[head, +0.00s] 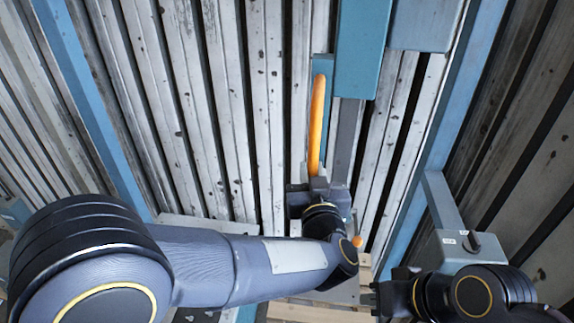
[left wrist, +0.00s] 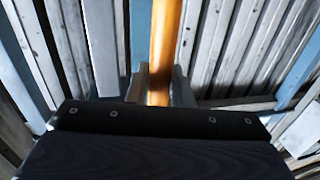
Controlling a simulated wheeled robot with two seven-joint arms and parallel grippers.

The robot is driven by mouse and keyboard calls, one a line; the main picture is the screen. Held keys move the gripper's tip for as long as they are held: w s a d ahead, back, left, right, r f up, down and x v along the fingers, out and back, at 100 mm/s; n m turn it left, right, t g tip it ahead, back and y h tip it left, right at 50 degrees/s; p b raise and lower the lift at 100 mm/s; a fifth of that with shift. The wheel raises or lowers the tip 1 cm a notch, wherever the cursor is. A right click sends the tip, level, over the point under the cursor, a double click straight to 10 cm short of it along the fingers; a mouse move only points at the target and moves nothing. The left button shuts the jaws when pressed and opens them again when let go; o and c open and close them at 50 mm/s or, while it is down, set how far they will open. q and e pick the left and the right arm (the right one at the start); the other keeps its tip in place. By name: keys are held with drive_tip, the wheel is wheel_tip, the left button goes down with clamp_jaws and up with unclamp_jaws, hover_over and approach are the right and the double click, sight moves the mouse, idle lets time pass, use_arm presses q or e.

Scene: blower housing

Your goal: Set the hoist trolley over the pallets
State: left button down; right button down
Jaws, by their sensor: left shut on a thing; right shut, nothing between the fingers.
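An orange bar (head: 317,125) stands upright against a narrow blue plate beside a larger blue housing (head: 361,50), which may be part of the hoist trolley. My left gripper (head: 318,184) is shut on the lower end of the orange bar. In the left wrist view the orange bar (left wrist: 165,45) runs up from between the two fingers (left wrist: 158,92). My right gripper (head: 372,297) is shut and empty at the lower right, apart from the bar. Pale wooden slats, likely a pallet (head: 300,312), show low in the head view, mostly hidden by my left arm.
A grey corrugated metal wall (head: 225,110) fills the background. Blue posts (head: 88,100) stand on both sides. A grey upright (head: 345,140) stands right of the bar.

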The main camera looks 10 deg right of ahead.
use_arm(q)
drive_tip(key=shift+s+d, duration=0.25)
drive_tip(key=shift+d, duration=0.4)
drive_tip(key=c, duration=1.7)
unclamp_jaws()
drive_tip(key=o, duration=0.4)
drive_tip(key=shift+d, duration=0.25)
drive_tip(key=shift+c, duration=0.2)
drive_tip(key=shift+a, duration=0.1)
drive_tip(key=s+a+b, duration=0.1)
drive_tip(key=s+b, duration=0.1)
drive_tip(key=s, duration=0.5)
drive_tip(key=shift+s, duration=0.4)
